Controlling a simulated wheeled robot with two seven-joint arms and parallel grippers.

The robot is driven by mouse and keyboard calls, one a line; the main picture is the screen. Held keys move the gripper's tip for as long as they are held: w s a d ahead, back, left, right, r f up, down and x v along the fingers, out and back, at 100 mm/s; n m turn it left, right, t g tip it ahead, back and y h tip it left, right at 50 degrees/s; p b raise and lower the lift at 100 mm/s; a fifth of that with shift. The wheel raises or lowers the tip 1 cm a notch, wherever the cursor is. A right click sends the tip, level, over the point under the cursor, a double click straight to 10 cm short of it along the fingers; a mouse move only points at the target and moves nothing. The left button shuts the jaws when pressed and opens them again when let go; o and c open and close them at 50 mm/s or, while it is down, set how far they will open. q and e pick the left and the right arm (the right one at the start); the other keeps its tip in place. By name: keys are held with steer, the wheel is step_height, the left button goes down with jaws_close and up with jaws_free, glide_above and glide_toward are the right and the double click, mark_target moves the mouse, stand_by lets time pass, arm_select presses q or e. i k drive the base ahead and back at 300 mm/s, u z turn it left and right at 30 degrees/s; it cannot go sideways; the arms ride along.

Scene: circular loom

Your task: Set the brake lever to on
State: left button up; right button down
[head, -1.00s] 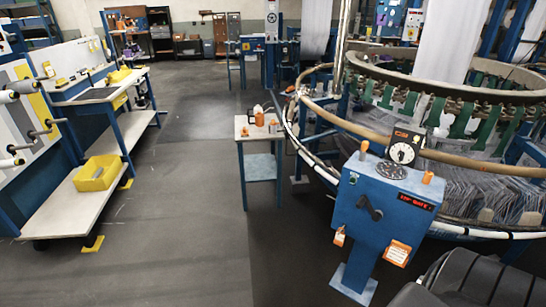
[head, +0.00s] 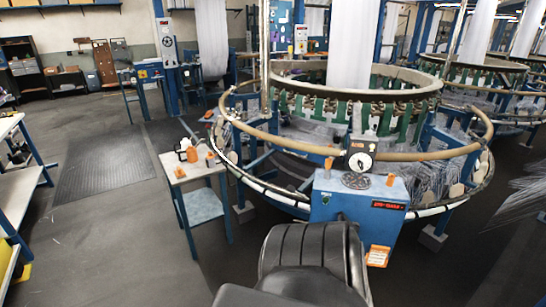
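The blue control console (head: 328,204) stands at the front of the circular loom (head: 330,85). Its top carries a round black disc (head: 356,181), a black-and-white dial (head: 361,160) and two orange knobs, one at the left (head: 329,164) and one at the right (head: 390,180). A small red-lit display (head: 389,206) is on its face. None of these parts can be read for certain as the brake lever. A black ribbed part of my arm covers the lower front of the console. Neither of my grippers is in view.
A small side table (head: 178,168) with orange items and a bottle stands left of the console. An orange tag (head: 378,256) hangs low at the console's right. Workbenches (head: 22,185) line the left edge. Floor is clear between bench and side table.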

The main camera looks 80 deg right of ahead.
mark_target(290, 189)
steer(key=z, duration=0.35)
steer(key=i, duration=0.75)
steer(key=z, duration=1.15)
steer(key=i, duration=0.45)
steer(key=z, duration=0.5)
